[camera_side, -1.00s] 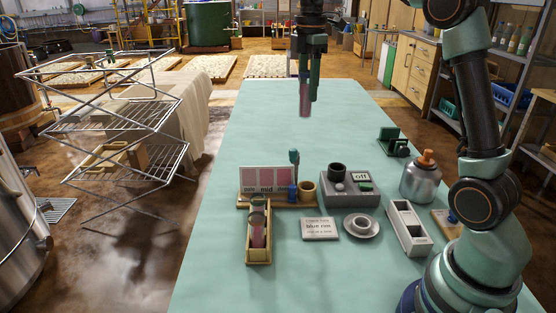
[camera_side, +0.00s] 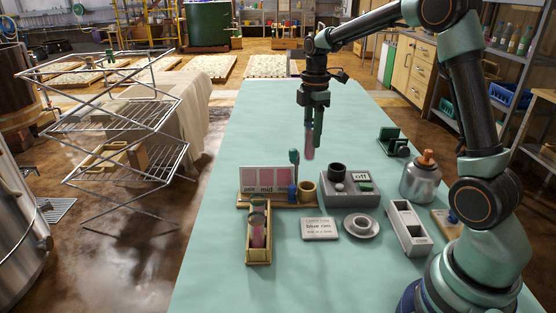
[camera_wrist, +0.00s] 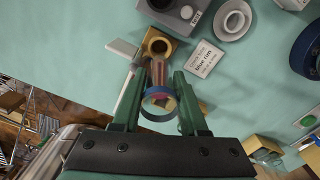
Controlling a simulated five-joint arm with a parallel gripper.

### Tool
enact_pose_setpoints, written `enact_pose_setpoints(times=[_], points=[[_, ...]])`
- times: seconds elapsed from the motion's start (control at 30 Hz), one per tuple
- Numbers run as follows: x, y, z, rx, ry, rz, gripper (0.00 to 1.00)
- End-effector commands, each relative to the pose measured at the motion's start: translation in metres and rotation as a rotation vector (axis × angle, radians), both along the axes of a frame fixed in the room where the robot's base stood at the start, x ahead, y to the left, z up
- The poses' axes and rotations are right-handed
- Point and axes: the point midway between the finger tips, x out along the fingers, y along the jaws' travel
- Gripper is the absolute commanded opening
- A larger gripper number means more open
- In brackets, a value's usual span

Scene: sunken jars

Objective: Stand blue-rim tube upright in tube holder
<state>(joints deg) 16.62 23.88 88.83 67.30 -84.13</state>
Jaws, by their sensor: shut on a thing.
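My gripper (camera_side: 312,122) is shut on the blue-rim tube (camera_side: 309,150), a slim tube with pink contents. The tube hangs about upright above the mat, mouth up. In the wrist view my gripper (camera_wrist: 160,84) has its fingers on either side of the tube, and its blue rim (camera_wrist: 158,117) faces the camera. A round brass-coloured cup (camera_side: 307,190) stands on the wooden strip below, nearer the side camera; it looks like the tube holder. In the wrist view this cup (camera_wrist: 158,42) lies just beyond the tube's lower end, apart from it.
A pink shade card (camera_side: 266,180) and a blue-green dropper (camera_side: 293,170) stand left of the cup. A wooden tray (camera_side: 259,258) holds tubes. A grey device (camera_side: 350,198), a "blue rim" card (camera_side: 319,229), a saucer (camera_side: 360,226) and a white block (camera_side: 408,228) sit right.

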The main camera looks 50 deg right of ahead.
Motion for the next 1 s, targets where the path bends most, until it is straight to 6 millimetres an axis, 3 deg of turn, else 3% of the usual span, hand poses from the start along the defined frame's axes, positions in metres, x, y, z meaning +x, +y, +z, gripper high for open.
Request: enact_pose_setpoints(times=[0.1,0.2,1.0], points=[[-0.001,0.0,-0.024,0.002,0.004,0.0,0.0],[0.0,0.0,-0.035,0.001,0.002,0.0,0.0],[0.0,0.0,-0.088,0.0,0.001,0.0,0.0]])
